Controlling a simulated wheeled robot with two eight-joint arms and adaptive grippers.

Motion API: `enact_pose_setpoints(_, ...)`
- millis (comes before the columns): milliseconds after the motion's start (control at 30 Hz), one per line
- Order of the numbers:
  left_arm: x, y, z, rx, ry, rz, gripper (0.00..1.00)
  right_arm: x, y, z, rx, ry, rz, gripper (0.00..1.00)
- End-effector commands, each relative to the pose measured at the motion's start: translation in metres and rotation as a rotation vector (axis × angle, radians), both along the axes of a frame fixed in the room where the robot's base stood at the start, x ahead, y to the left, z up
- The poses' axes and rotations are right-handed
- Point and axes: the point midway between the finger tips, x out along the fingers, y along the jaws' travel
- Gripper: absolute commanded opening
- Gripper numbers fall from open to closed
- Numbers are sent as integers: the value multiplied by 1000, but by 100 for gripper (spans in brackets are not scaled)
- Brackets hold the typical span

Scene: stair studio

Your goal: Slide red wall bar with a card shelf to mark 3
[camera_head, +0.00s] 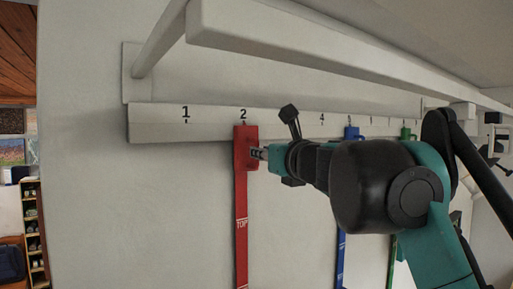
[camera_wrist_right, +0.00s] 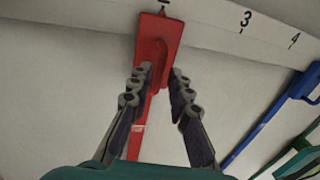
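The red wall bar (camera_head: 241,210) hangs upright from the white numbered rail (camera_head: 160,120), with its top just below mark 2 (camera_head: 243,113). Its red head with a raised grip (camera_wrist_right: 160,45) shows in the right wrist view. My right gripper (camera_head: 257,153) reaches in from the right at the bar's head. In the wrist view its two fingers (camera_wrist_right: 160,80) stand apart, one on each side of the red grip's lower end, with gaps visible. Mark 3 (camera_wrist_right: 246,19) shows in the wrist view, right of the bar; my arm hides it in the head view. My left gripper is not in view.
A blue bar (camera_head: 351,133) and a green bar (camera_head: 405,133) hang farther right on the rail. The rail between red and blue looks clear in the wrist view. A white handrail (camera_head: 270,38) runs above. Shelves (camera_head: 33,225) stand far left.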

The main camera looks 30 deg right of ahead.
Motion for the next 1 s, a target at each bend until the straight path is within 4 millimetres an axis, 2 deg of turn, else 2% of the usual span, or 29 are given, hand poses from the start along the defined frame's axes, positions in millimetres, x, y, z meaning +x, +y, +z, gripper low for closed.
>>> enact_pose_setpoints(100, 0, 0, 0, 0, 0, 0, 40, 21, -2, 0, -1, 0, 2, 19)
enact_pose_setpoints(300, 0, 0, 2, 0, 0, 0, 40, 39, -4, 0, -3, 0, 1, 19)
enact_pose_setpoints(600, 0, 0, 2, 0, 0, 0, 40, 42, -5, 0, -3, 1, 1, 19)
enact_pose_setpoints(667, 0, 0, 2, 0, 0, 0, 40, 42, -5, 0, -3, 1, 1, 3)
enact_pose_setpoints(700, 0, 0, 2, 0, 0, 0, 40, 42, -5, 0, -3, 1, 1, 0)
enact_pose_setpoints(1000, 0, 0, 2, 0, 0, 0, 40, 42, -5, 0, -3, 1, 0, 0)
